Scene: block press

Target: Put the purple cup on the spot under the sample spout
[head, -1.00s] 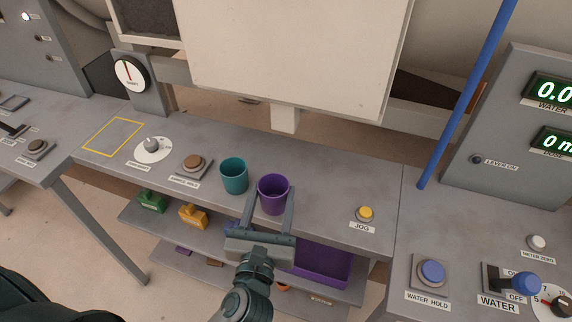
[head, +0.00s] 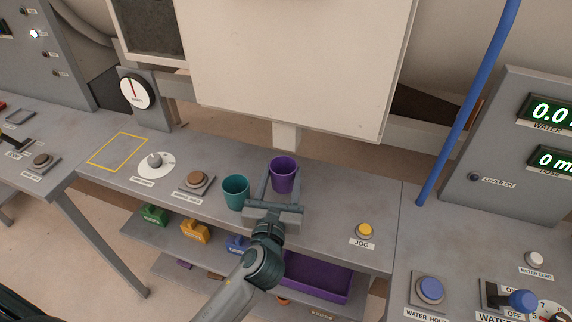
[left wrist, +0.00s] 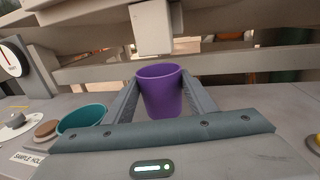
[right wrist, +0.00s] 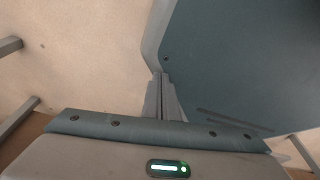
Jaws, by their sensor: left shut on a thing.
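The purple cup (head: 284,178) is upright at the back of the grey counter, just in front of and below the pale spout (head: 287,136). My left gripper (head: 282,173) is shut on it, one finger along each side; the left wrist view shows the cup (left wrist: 160,92) between the fingers, with the spout (left wrist: 151,28) behind and above. I cannot tell whether the cup's base touches the counter. The spot under the spout is not clearly visible. My right gripper (right wrist: 163,98) is shut and empty, away from the counter; only the right wrist view shows it.
A teal cup (head: 236,192) stands close to the left of my left gripper. A brown button (head: 195,182), a dial (head: 154,161) and a yellow outlined square (head: 118,151) lie farther left. A yellow jog button (head: 364,230) is at the right. Counter between cup and jog button is clear.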

